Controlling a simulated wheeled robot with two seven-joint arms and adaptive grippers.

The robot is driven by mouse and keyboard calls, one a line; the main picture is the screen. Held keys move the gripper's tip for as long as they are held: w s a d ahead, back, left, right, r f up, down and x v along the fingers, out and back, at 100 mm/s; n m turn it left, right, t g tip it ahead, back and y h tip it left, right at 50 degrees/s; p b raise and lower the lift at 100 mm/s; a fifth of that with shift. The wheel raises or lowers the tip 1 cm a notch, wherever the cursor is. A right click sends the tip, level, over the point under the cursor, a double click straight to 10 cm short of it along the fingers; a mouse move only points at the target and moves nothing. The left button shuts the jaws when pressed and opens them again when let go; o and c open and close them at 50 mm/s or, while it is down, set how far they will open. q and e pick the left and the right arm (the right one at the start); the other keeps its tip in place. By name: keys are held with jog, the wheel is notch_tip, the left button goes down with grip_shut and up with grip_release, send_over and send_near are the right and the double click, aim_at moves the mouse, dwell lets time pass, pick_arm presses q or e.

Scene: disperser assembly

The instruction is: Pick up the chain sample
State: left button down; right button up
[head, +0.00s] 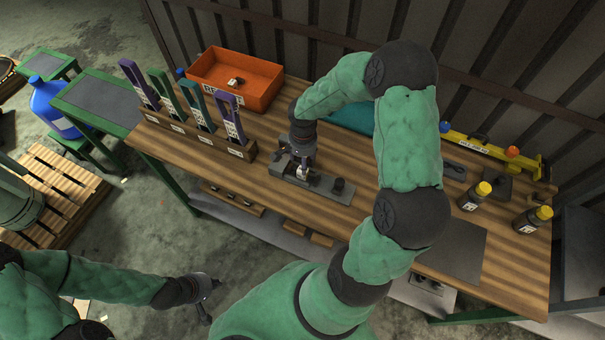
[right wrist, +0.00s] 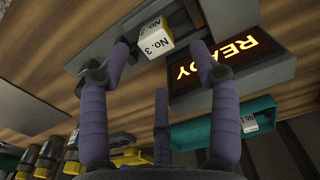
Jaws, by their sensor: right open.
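A small white-and-yellow block marked "No. 3" (right wrist: 152,38) sits at the grey fixture (head: 312,180) on the wooden bench; the block is mostly hidden in the head view. I cannot tell if it is the chain sample; no loose chain shows. My right gripper (head: 302,160) points down over the fixture. In the right wrist view its purple fingers (right wrist: 160,55) are spread, with the block between and just beyond the tips, and no clear contact. My left gripper (head: 211,298) hangs empty in front of the bench at lower left, its fingers apart.
A lit READY display (right wrist: 227,65) adjoins the block. Left of the fixture stands a wooden rack (head: 190,131) with upright purple and green holders. An orange bin (head: 262,92) is behind it.

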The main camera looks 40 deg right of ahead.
jog(key=f, duration=0.4)
jog(key=shift+s+a+f, duration=0.2)
jog(key=shift+f, duration=0.2)
grip_shut()
